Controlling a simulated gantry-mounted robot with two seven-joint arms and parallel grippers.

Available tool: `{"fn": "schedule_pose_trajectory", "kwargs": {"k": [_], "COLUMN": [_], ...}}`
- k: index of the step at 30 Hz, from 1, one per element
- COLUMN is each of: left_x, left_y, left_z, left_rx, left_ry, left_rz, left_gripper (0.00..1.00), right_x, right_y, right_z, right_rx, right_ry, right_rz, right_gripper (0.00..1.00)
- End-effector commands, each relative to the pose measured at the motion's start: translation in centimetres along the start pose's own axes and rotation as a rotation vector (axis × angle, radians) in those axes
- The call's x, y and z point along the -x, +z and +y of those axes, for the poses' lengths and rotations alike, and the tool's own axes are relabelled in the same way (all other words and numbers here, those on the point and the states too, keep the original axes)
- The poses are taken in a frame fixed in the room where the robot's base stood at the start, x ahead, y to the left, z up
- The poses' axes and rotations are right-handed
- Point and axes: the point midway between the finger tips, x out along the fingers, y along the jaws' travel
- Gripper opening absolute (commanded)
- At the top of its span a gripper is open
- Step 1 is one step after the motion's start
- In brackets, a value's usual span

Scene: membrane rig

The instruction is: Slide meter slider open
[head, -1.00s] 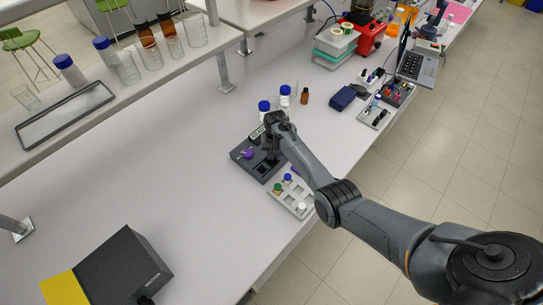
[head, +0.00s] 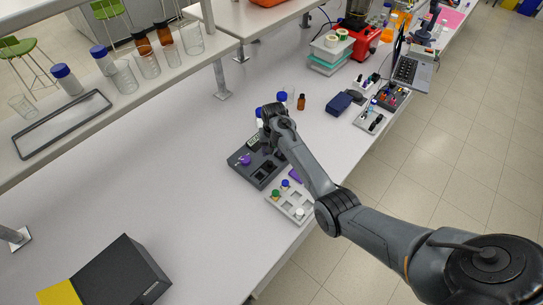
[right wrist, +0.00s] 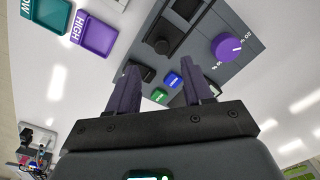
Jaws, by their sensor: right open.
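The meter rig is a dark grey panel (head: 240,168) on the bench; it also fills the upper right of the right wrist view (right wrist: 262,20). It carries a purple knob (head: 245,159), also seen in the wrist view (right wrist: 228,47), and dark square recesses (head: 264,167). In the wrist view a green button (right wrist: 161,96) and a blue button (right wrist: 172,80) show between the fingers. I cannot tell which part is the slider. My left gripper is not in view.
A pale tray with coloured caps (head: 291,205) sits in front of the panel. Blue-capped bottles and a brown bottle (head: 301,102) stand behind it. Teal and purple trays (right wrist: 97,36) show in the wrist view. A black-and-yellow box (head: 115,275) is at lower left; the bench's left middle is clear.

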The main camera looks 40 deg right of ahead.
Motion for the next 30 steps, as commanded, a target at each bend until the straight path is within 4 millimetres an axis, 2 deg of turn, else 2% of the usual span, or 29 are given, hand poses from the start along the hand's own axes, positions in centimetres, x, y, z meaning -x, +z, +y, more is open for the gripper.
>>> {"fn": "schedule_pose_trajectory", "kwargs": {"k": [3,10,26,30], "left_x": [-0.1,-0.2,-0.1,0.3], "left_y": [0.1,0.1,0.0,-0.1], "left_z": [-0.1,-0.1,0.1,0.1], "left_rx": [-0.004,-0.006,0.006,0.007], "left_ry": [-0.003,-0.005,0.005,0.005], "left_rz": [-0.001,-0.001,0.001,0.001], "left_gripper": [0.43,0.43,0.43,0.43], "right_x": [1.8,3.9,4.2,4.0], "right_y": [0.0,0.0,0.0,0.7], "right_z": [0.0,0.0,0.1,0.4], "right_rx": [0.0,0.0,0.001,0.022], "right_ry": [0.0,0.0,0.001,0.013], "right_rz": [0.002,0.001,0.001,0.015], "right_gripper": [0.51,0.51,0.51,0.51]}}
